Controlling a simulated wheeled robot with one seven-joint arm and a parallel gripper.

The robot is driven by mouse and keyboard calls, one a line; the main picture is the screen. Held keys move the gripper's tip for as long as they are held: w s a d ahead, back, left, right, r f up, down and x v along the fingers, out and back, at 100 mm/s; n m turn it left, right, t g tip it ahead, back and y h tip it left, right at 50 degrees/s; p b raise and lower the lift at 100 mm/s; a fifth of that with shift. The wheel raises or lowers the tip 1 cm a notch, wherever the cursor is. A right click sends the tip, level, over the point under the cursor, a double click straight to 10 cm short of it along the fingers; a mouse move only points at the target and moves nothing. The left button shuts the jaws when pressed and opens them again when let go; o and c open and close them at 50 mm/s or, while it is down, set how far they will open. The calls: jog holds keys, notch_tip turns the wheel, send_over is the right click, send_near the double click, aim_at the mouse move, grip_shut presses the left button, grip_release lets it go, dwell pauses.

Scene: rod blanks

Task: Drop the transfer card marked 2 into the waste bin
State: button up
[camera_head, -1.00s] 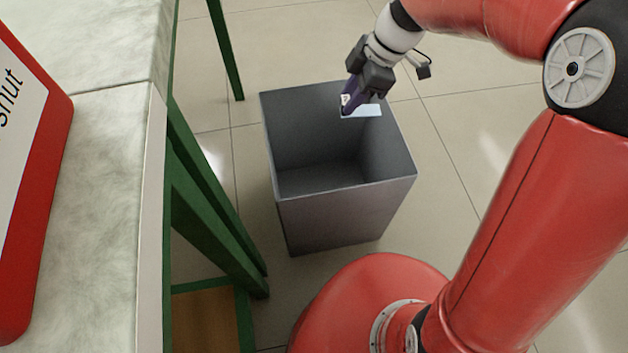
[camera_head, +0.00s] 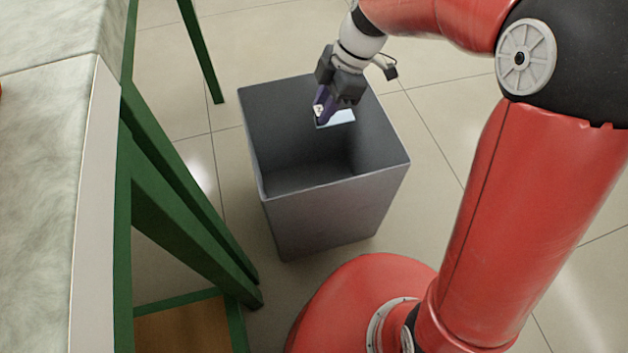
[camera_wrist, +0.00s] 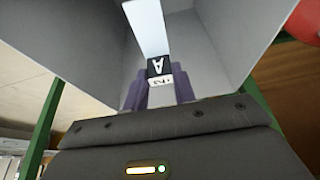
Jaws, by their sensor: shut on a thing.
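The transfer card (camera_head: 340,117) is a small pale card with a dark patch. In the wrist view the card (camera_wrist: 147,25) sticks out beyond the fingers, with a black square lettered A and a white label that seems to read 2. My gripper (camera_head: 322,112) is shut on the card's labelled end; its purple fingers also show in the wrist view (camera_wrist: 160,90). The waste bin (camera_head: 325,210) is a grey, open-topped square box on the floor. The gripper and card are over the bin's opening, near its far side. The bin's visible floor looks empty.
A table with a pale marbled top (camera_head: 45,160) and green legs (camera_head: 185,205) stands left of the bin. A low wooden shelf (camera_head: 185,328) lies under it. Tiled floor (camera_head: 440,120) is clear to the right of the bin.

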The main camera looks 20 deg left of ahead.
jog(key=o, duration=0.9)
jog(key=shift+p+v, duration=0.8)
jog(key=shift+v, duration=3.15)
